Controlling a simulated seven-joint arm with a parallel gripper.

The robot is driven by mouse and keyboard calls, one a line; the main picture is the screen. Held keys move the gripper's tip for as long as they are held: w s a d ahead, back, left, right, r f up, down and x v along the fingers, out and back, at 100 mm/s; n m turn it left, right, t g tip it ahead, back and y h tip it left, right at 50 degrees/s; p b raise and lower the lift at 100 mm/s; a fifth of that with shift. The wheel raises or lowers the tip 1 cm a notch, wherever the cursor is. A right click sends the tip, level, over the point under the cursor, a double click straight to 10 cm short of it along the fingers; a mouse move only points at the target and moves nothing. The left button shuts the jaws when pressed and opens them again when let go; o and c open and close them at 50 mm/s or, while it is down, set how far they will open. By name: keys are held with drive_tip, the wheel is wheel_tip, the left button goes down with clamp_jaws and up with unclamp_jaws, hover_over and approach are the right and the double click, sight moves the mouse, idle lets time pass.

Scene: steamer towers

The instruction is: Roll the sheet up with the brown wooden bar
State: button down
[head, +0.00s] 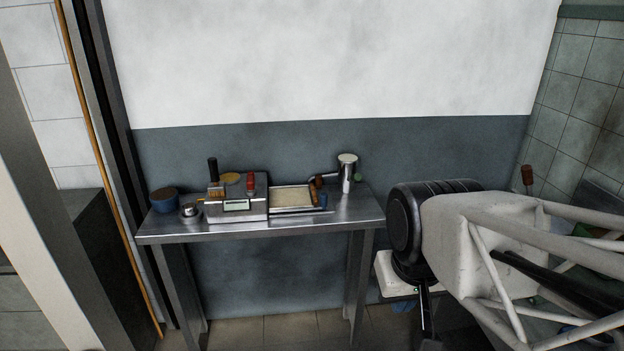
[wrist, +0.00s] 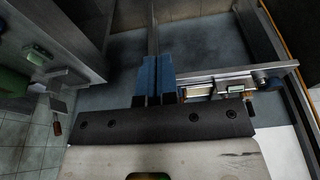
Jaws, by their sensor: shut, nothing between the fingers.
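A pale beige sheet (head: 291,197) lies in a shallow metal-edged tray on the steel table. A narrow brown wooden bar (head: 313,194) lies along the tray's right side. From here I cannot tell whether it touches the sheet. My gripper (wrist: 156,68) shows in the wrist view with its blue fingers together and nothing between them. It is away from the tray, off the table's right side in the head view. In the wrist view the table top is small and turned around at the right, and the bar is not clear there.
The steel table (head: 160,236) stands against the wall. A metal box with a small display (head: 237,205) is left of the tray. A metal cylinder on a stand (head: 347,165) is at the tray's right. A blue bowl (head: 164,203) stands at the left end.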

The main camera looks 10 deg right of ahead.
drive_tip(key=w+r+t+y, duration=0.1)
drive_tip(key=w+r, duration=0.1)
drive_tip(key=w, duration=1.6)
drive_tip(key=w+r+y, duration=0.2)
drive_tip(key=w, duration=1.7)
drive_tip(key=w+d+f, duration=0.2)
drive_tip(key=w+f, duration=0.3)
drive_tip(key=w, duration=0.6)
drive_tip(key=w+d+f+m+t+y, duration=0.1)
drive_tip(key=w+f, duration=0.5)
drive_tip(key=w, duration=0.6)
drive_tip(key=w+d+f+t, duration=0.1)
drive_tip(key=w+d+f, duration=0.2)
drive_tip(key=w, duration=0.8)
wheel_tip(320, 180, down, 3)
drive_tip(key=shift+w+r+m, duration=0.2)
drive_tip(key=shift+w+m, duration=0.1)
drive_tip(key=shift+f, duration=0.15)
drive_tip(key=shift+x, duration=4.8)
drive_tip(key=shift+w+a, duration=0.15)
drive_tip(key=shift+w, duration=0.05)
